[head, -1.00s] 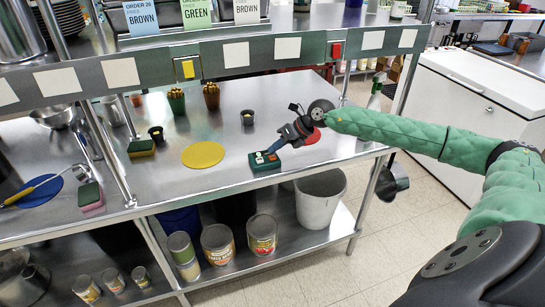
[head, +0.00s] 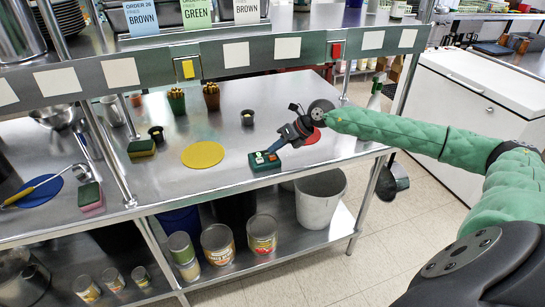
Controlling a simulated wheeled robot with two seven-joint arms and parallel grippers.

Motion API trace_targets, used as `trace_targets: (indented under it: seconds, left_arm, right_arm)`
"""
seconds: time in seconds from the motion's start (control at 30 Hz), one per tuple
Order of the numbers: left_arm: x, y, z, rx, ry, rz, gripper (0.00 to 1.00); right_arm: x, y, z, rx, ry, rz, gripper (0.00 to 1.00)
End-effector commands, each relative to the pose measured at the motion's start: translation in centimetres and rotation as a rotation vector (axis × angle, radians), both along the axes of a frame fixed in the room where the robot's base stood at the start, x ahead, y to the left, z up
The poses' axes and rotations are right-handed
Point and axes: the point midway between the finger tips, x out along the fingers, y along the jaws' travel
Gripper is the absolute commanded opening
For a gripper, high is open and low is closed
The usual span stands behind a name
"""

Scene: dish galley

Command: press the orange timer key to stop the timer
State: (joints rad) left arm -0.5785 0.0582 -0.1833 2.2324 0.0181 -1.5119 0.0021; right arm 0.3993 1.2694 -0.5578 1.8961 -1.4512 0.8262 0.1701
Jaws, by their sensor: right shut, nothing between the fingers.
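The timer (head: 263,163) is a small dark green box near the front edge of the steel counter. Small keys show on its top, one of them orange-red, but they are too small to tell apart well. My right gripper (head: 272,149) is shut and empty, its blue fingertips pointing down at the right part of the timer's top. I cannot tell whether the tips touch a key, and they hide part of the top. My left gripper is not in view.
A yellow round mat (head: 203,155) lies left of the timer and a red round mat (head: 311,137) lies behind my right gripper. A small dark cup (head: 247,118) stands behind. A shelf rail (head: 200,62) crosses above the counter. A grey bucket (head: 320,198) stands below.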

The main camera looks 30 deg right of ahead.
Motion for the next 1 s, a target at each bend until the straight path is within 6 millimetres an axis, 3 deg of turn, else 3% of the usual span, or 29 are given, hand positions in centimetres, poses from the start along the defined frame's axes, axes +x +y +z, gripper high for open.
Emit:
trace_targets:
  seconds: [1.0]
  left_arm:
    - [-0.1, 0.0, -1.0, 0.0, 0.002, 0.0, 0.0]
  right_arm:
    - [0.0, 0.0, -1.1, 0.0, 0.0, 0.0, 0.0]
